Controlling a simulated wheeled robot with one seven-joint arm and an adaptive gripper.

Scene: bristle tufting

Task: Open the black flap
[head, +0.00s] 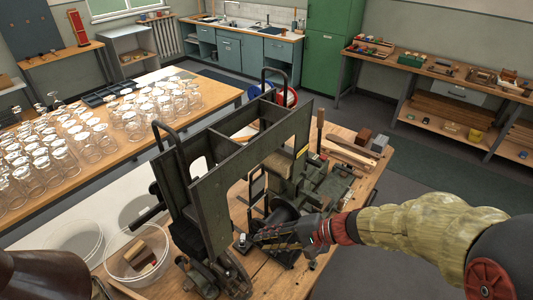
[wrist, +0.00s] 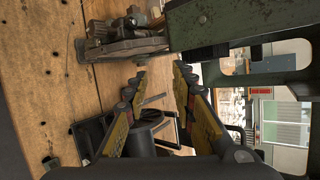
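The dark green machine (head: 225,150) stands on the wooden bench. A black rounded part (head: 283,216) sits low inside its frame, right beside my gripper (head: 262,236). In the wrist view, a black cylinder-like part (wrist: 151,116) and a thin black frame (wrist: 88,138) show between and beside the fingers. I cannot tell for sure which black part is the flap, or whether it is open or closed. My gripper (wrist: 161,74) has its two fingers spread apart with nothing held between the tips. My fingers hide some of the machine's lower part.
A clear bowl (head: 137,254) with wooden blocks stands left of the machine. Wood strips (head: 348,152) and small blocks lie on the bench behind it. Many glasses (head: 90,140) cover the left table. In the wrist view, a metal fitting (wrist: 122,45) is ahead of the fingers.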

